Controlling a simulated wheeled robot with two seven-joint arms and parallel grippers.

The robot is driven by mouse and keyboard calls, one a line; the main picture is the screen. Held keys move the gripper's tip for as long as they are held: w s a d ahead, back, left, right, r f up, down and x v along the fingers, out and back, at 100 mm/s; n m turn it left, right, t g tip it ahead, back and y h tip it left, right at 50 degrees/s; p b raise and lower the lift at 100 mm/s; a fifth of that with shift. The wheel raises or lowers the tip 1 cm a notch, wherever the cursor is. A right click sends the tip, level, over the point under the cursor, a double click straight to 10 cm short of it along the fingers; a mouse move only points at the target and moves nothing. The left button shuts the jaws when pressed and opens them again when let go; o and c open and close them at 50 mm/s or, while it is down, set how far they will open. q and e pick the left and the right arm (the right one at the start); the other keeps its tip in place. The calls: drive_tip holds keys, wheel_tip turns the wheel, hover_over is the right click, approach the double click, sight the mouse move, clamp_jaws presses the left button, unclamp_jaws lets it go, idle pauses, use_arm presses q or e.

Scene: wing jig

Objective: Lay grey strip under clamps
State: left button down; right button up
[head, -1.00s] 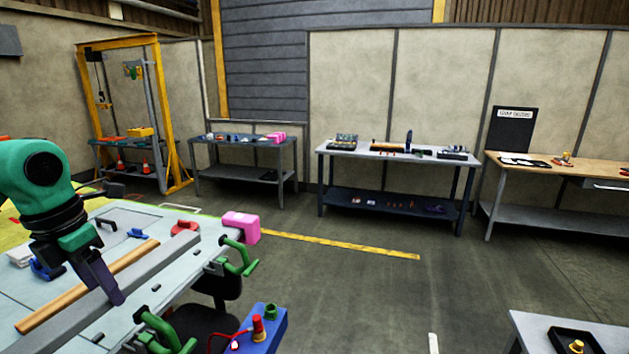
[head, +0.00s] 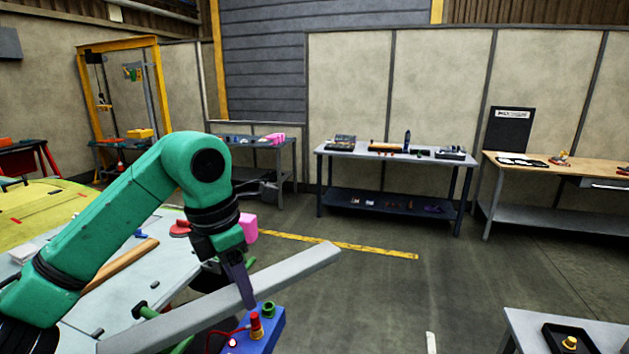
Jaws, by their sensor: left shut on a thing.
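The grey strip (head: 295,272) is a long bar, held up in the air in front of the jig table (head: 112,305) and slanting up to the right. My left gripper (head: 243,296) is shut on the strip near its middle. The strip's right part reaches past the table edge, above the floor and the blue box. A green clamp (head: 150,312) shows in part at the table's right edge; my arm and the strip hide most of the clamps. My right gripper is not in view.
A wooden strip (head: 122,264) lies on the jig table. A pink block (head: 248,226) and a red piece (head: 180,229) are at its far edge. A blue box (head: 268,327) with a red knob (head: 256,326) is below the strip.

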use_arm(q)
drive_tip(key=s+d+f+m+g+y, duration=0.1)
drive_tip(key=s+d+f+m, duration=0.25)
drive_tip(key=f+m, duration=0.5)
drive_tip(key=s+d+f+m+g, duration=0.15)
drive_tip(key=s+f+m, duration=0.25)
drive_tip(key=f+m, duration=0.5)
drive_tip(key=s+d+f+m+g+y, duration=0.1)
drive_tip(key=s+d+f+m, duration=0.3)
drive_tip(key=f+m, duration=0.5)
drive_tip(key=w+a, duration=0.3)
drive_tip(key=a, duration=1.2)
drive_tip(key=w+b+x, duration=0.1)
drive_tip(key=b+x, duration=0.6)
drive_tip(key=shift+d+f+n+h+b, duration=0.3)
drive_tip(key=shift+d+f+n+b, duration=0.15)
drive_tip(key=shift+d+f, duration=0.15)
drive_tip(key=shift+r+t, duration=0.1)
drive_tip(key=shift+t, duration=0.15)
drive_tip(key=shift+r, duration=0.1)
